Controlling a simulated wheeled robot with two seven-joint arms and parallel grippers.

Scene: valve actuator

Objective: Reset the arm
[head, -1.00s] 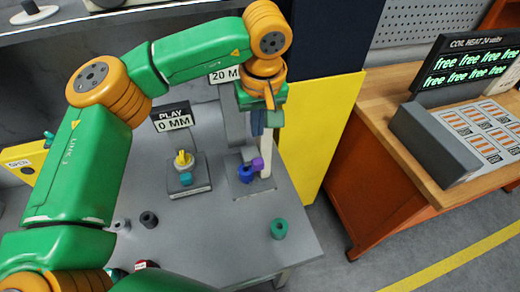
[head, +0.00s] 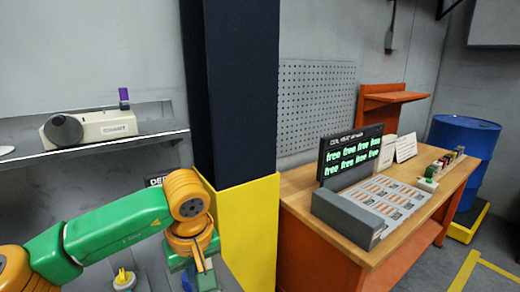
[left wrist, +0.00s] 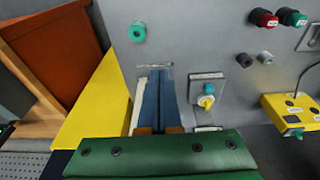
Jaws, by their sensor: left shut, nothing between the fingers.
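My left arm (head: 117,223), green with orange joints, comes in from the lower left of the head view. My left gripper (head: 203,280) is at the bottom edge there, with its fingertips cut off by the frame. My right gripper is not in view.
A yellow and dark blue pillar (head: 248,230) stands just right of my left gripper. A wooden bench (head: 300,195) with a lit display (head: 350,152) is further right.

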